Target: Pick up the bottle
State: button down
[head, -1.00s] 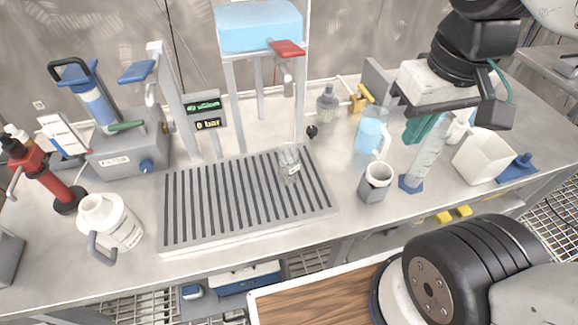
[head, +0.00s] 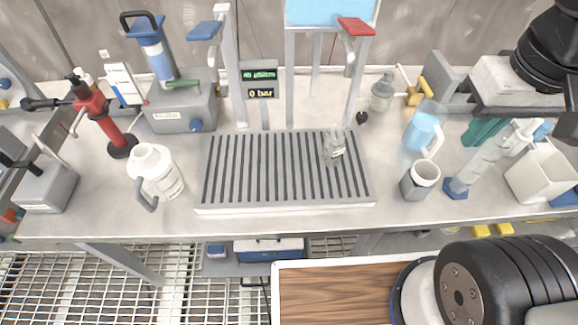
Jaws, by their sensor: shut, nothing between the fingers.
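A white bottle with a side handle and a label (head: 156,174) stands upright on the steel bench at the left, beside the drain grate. A small clear bottle-like vessel (head: 334,148) stands on the grate's right part, and a grey-capped translucent bottle (head: 382,92) stands behind it; I cannot tell which bottle is meant. My gripper (head: 486,132), with teal fingers, is at the right above the bench, far from the white bottle. It is shut and empty. Its fingers overlap the top of a clear graduated cylinder (head: 486,160) in the picture; contact cannot be told.
The slatted grate (head: 285,205) fills the bench's middle. A blue jug (head: 420,132), a grey-white cup (head: 420,180) and a white square container (head: 545,172) stand at the right. A red pump (head: 104,125) and grey filter unit (head: 185,108) stand behind the white bottle.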

aim_at(335, 136)
jog(key=z, duration=0.05)
jog(key=k, duration=0.5)
jog(key=z, duration=2.8)
jog(key=k, duration=2.25)
jog(key=u, duration=1.65)
jog(key=i, duration=0.5)
